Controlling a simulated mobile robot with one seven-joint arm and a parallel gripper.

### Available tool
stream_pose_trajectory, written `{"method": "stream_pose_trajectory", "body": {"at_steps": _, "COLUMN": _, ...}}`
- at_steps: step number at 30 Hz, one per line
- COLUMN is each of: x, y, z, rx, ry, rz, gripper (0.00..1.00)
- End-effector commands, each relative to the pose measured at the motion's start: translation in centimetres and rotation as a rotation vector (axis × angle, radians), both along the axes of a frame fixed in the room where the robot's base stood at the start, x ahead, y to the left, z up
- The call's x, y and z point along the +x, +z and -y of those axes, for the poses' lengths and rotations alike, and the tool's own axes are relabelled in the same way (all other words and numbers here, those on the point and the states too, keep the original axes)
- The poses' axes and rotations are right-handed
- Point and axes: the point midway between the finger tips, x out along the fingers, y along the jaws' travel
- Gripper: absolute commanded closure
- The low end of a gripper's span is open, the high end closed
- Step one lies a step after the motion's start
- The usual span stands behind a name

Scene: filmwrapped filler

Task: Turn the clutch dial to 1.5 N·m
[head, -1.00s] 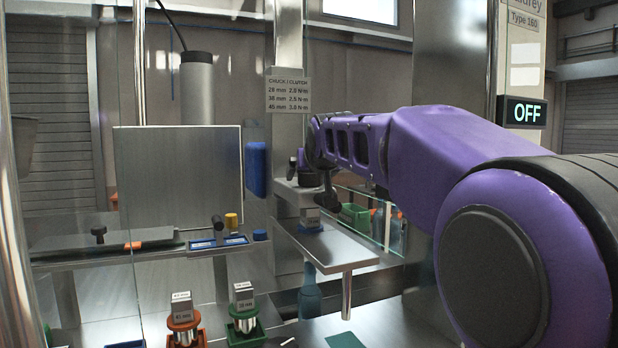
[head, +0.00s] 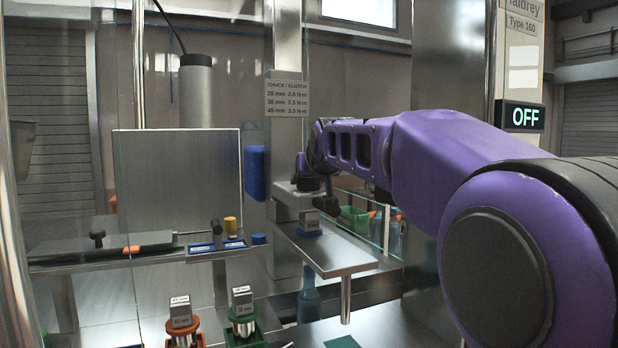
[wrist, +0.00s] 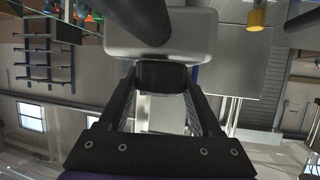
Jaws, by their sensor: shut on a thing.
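In the wrist view my gripper (wrist: 165,78) is shut on a dark round knob, which I take to be the clutch dial (wrist: 163,74). The dial stands against a light grey housing (wrist: 198,38). Its scale and pointer do not show, so I cannot read its setting. In the head view my purple arm reaches to the housing (head: 287,192) on the metal column, and the gripper's fingers are hard to make out there. A sign (head: 289,97) headed CHUCK / CLUTCH lists 28 mm 2.0 N·m, 38 mm 2.5 N·m and 45 mm 3.0 N·m.
Orange (head: 182,325) and green (head: 243,326) holders with labelled blocks stand in front. A glass panel is at left. A display (head: 522,115) reads OFF.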

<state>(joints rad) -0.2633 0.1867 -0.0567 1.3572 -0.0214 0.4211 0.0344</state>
Motion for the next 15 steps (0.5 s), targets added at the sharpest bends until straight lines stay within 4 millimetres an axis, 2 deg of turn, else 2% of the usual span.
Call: {"method": "stream_pose_trajectory", "body": {"at_steps": 15, "x": 0.0, "y": 0.0, "z": -0.01, "rx": 0.001, "ry": 0.117, "rz": 0.001, "gripper": 0.9}}
